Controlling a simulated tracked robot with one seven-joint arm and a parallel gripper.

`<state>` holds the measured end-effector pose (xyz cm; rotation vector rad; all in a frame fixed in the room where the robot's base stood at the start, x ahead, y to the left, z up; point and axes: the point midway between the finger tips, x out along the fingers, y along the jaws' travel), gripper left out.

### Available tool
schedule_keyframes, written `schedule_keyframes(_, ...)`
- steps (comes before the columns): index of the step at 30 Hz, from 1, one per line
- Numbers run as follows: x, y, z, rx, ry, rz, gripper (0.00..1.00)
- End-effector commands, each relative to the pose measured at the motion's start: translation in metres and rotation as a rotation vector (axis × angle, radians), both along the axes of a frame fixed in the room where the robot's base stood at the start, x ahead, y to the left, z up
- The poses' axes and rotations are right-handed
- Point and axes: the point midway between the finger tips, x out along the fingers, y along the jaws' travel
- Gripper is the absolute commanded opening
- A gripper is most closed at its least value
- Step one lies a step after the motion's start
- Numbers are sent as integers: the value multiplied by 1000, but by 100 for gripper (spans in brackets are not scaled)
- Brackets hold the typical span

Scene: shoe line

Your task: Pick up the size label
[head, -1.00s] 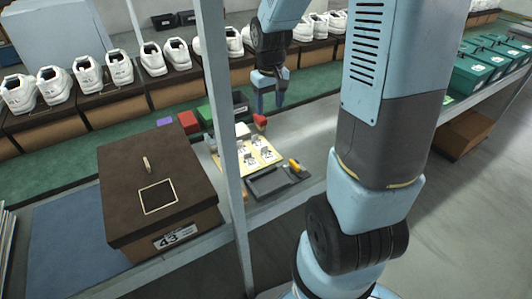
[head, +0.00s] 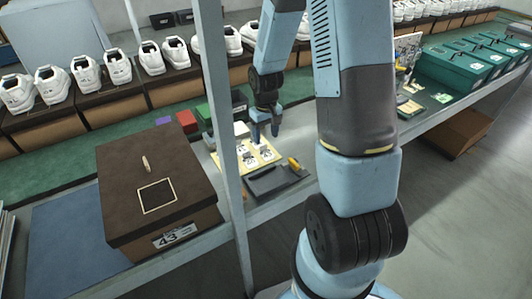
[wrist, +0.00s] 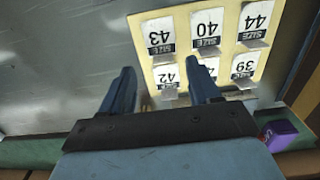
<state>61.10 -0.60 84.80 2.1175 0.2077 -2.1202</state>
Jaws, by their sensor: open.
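Size labels lie on a cream sheet (wrist: 228,52) in the wrist view, each on a small tab. The label 43 (wrist: 160,36) is just ahead of my fingertips and the label 42 (wrist: 167,74) shows between the fingers. Labels 40 (wrist: 207,28), 44 (wrist: 254,18) and 39 (wrist: 242,66) are further right; one more is partly hidden by my right finger. My gripper (wrist: 163,72) is open and empty, above the sheet's near left part. In the head view my gripper (head: 264,136) points down over the sheet (head: 250,156).
A dark tray (head: 270,182) lies in front of the sheet. Purple and red blocks (head: 186,120) are behind. Green boxes (head: 460,65) stand right.

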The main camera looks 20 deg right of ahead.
Motion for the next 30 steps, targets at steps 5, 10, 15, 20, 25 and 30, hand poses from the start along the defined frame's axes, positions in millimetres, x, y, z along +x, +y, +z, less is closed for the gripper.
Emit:
schedule_keyframes(5,0,0,-8,0,0,0,62)
schedule_keyframes(10,4,2,-21,1,2,1,62)
schedule_keyframes(15,11,5,-40,1,2,3,62)
schedule_keyframes(20,11,5,-55,0,1,1,62)
schedule_keyframes(25,11,5,-59,0,0,1,62)
schedule_keyframes(30,11,5,-58,0,0,1,61)
